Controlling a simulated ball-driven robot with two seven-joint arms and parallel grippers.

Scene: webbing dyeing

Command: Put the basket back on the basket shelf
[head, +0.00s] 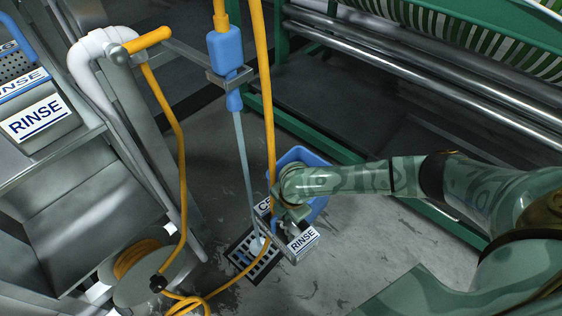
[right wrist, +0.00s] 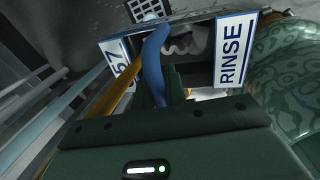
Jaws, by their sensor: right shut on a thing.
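My right gripper (head: 284,212) reaches in from the right in the head view. It is shut on the blue handle (right wrist: 154,65) of the basket, which runs up between the fingers in the right wrist view. A white RINSE plate (head: 303,241) hangs by the gripper and shows large in the right wrist view (right wrist: 234,50). My gripper hides much of the basket. I cannot make out the basket shelf. My left gripper is not in view.
A hose reel (head: 145,275) and steel RINSE unit (head: 35,118) stand left. A green roller machine (head: 420,75) fills the back right.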

